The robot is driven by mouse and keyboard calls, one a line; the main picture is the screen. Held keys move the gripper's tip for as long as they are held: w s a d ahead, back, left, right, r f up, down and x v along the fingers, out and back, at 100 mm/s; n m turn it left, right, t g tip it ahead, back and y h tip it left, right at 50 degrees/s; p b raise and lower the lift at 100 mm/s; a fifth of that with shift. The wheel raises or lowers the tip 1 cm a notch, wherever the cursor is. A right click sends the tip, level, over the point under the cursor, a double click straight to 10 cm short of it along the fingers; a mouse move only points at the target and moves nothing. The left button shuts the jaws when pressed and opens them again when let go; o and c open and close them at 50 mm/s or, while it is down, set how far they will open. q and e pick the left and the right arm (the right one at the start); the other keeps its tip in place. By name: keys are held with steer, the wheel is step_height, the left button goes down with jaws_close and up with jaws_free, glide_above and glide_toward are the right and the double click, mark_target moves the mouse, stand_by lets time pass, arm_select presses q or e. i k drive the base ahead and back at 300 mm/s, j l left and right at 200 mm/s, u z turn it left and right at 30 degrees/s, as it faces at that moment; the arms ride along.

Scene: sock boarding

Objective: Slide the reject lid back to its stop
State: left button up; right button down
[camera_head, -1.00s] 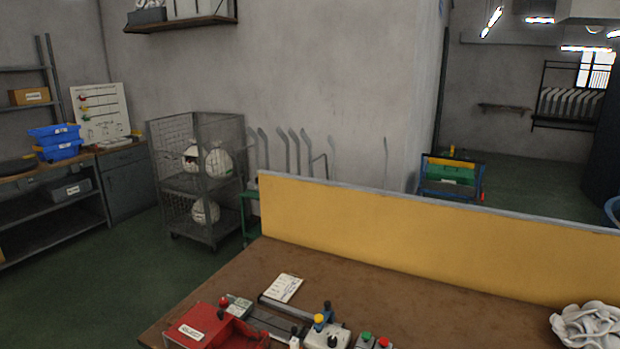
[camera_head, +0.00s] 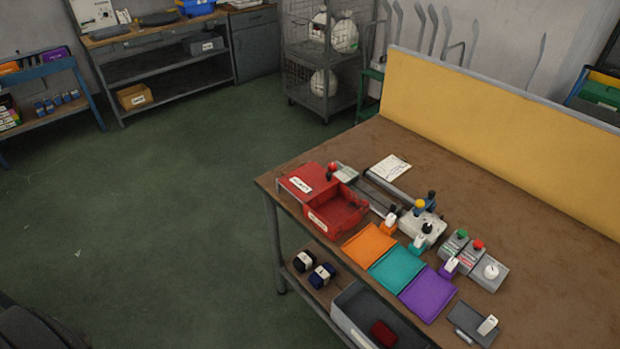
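A red reject box (camera_head: 334,214) sits at the near left corner of the brown workbench, with a white label on its front. Its red lid (camera_head: 300,185), also labelled, covers the back left part of the box, and the front part is open to view. A red knob (camera_head: 331,169) stands by the lid's right end; I cannot tell whether it belongs to the lid. Neither of my grippers is in view. A dark shape at the bottom left corner is too unclear to name.
Orange (camera_head: 368,244), teal (camera_head: 397,269) and purple (camera_head: 428,293) trays lie along the bench's front edge. A grey device with knobs (camera_head: 422,226) and button boxes (camera_head: 462,248) stand behind them. A yellow panel (camera_head: 480,128) closes the bench's back. Green floor (camera_head: 150,220) is clear to the left.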

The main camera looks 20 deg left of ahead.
mark_target(306, 182)
steer(key=i+j+z, duration=0.15)
steer(key=j+z, duration=0.15)
steer(key=j, duration=0.45)
steer(key=j+z, duration=0.3)
steer(key=j, duration=0.4)
steer(key=i, duration=0.05)
